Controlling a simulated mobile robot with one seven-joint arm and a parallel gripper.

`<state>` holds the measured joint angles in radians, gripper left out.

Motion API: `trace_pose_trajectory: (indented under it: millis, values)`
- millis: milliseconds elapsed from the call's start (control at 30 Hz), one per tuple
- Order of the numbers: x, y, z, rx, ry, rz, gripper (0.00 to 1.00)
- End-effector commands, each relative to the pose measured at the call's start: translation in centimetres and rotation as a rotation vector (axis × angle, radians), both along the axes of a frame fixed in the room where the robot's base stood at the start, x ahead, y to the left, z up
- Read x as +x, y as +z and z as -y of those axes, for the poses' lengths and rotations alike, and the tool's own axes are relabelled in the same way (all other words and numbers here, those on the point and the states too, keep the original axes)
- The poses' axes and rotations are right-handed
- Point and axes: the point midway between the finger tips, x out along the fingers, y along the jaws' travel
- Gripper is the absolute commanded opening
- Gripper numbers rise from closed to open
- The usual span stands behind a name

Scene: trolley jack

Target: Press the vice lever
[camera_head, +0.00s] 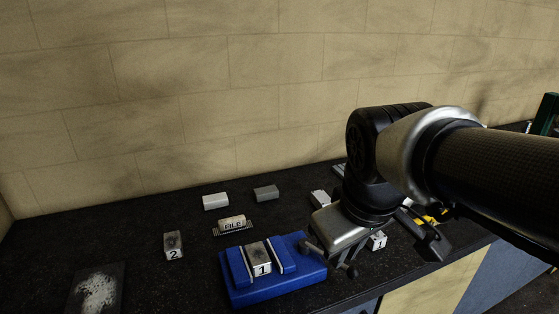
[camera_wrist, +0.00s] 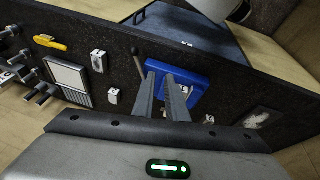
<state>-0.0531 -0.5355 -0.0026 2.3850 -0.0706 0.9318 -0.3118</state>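The blue vice (camera_head: 240,294) lies on the dark worktop in the head view, with a metal block marked 1 (camera_head: 259,262) between its jaws. In the wrist view the vice (camera_wrist: 209,74) is just beyond my fingers. The vice lever (camera_wrist: 139,64), a thin dark rod with a knob, stands at the vice's left side in the wrist view, close to my left finger. I cannot tell whether they touch. My gripper (camera_wrist: 161,77) is open and empty, its two fingers apart and pointing at the vice. In the head view my wrist hangs over the vice's right end and partly hides that area.
A file block (camera_head: 232,222), a block marked 2 (camera_head: 173,245) and pale blocks (camera_head: 215,201) are around the vice. Another block marked 1 (camera_head: 377,241) sits right of my wrist. A yellow tool (camera_wrist: 48,42) lies farther off. A brick wall (camera_head: 200,100) rises behind.

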Motion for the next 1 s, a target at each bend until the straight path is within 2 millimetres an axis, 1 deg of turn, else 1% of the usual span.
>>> trace_pose_trajectory:
  millis: [33, 67, 267, 400, 600, 700, 800, 1000]
  values:
    - [1.0, -0.6, -0.1, -0.042, 0.085, -0.041, 0.03]
    - [1.5, -0.9, -0.2, -0.067, 0.138, -0.062, 0.0]
    - [4.9, -3.2, -0.6, -0.22, 0.496, -0.203, 0.0]
    - [7.3, -5.3, -1.0, -0.307, 0.748, -0.303, 0.0]
    - [9.7, -8.0, -1.6, -0.388, 1.039, -0.416, 0.0]
    - [10.4, -8.9, -1.8, -0.41, 1.129, -0.451, 0.0]
    - [10.8, -9.4, -1.9, -0.421, 1.181, -0.471, 0.0]
    - [10.9, -9.6, -1.9, -0.426, 1.202, -0.476, 0.0]
